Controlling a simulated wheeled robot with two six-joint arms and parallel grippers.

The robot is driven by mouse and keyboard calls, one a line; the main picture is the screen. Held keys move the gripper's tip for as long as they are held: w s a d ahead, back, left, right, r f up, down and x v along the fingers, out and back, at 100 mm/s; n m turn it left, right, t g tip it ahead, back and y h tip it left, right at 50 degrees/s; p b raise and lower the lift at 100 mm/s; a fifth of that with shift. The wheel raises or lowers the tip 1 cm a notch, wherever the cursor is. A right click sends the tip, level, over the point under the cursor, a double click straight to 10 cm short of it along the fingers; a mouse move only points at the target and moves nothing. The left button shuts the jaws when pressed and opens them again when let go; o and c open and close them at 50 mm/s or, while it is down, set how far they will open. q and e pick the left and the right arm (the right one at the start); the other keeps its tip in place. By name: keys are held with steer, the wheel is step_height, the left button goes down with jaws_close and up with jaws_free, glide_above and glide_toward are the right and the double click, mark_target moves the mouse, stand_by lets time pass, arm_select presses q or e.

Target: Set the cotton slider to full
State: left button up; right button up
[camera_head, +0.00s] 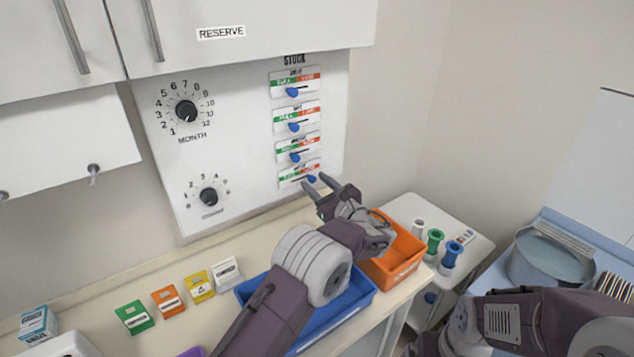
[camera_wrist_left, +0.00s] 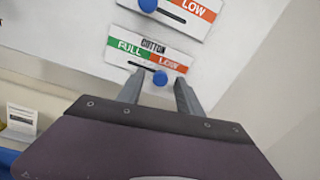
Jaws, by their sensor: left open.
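The cotton slider plate (camera_wrist_left: 128,47) is the lowest of the stock sliders on the white wall panel (camera_head: 240,130). Its left half is green and reads FULL, its right half is red and reads LOW. The blue knob (camera_wrist_left: 160,77) sits right of the middle of its slot, under the LOW side. It also shows in the head view (camera_head: 311,179). My left gripper (camera_head: 328,184) is open at the plate, and in the wrist view the knob appears between its fingertips (camera_wrist_left: 158,84). Contact cannot be told. My right gripper is out of view.
Three other sliders with blue knobs (camera_head: 295,157) are above. Dials (camera_head: 186,111) are at the left of the panel. Below are a blue tray (camera_head: 362,293), an orange bin (camera_head: 410,245) and small boxes (camera_head: 227,272) on the counter. My right arm shows lower right.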

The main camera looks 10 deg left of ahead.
arm_select(q)
steer(key=shift+w, duration=0.1)
steer(key=shift+f, duration=0.1)
steer(key=shift+c, duration=1.2)
jaws_close()
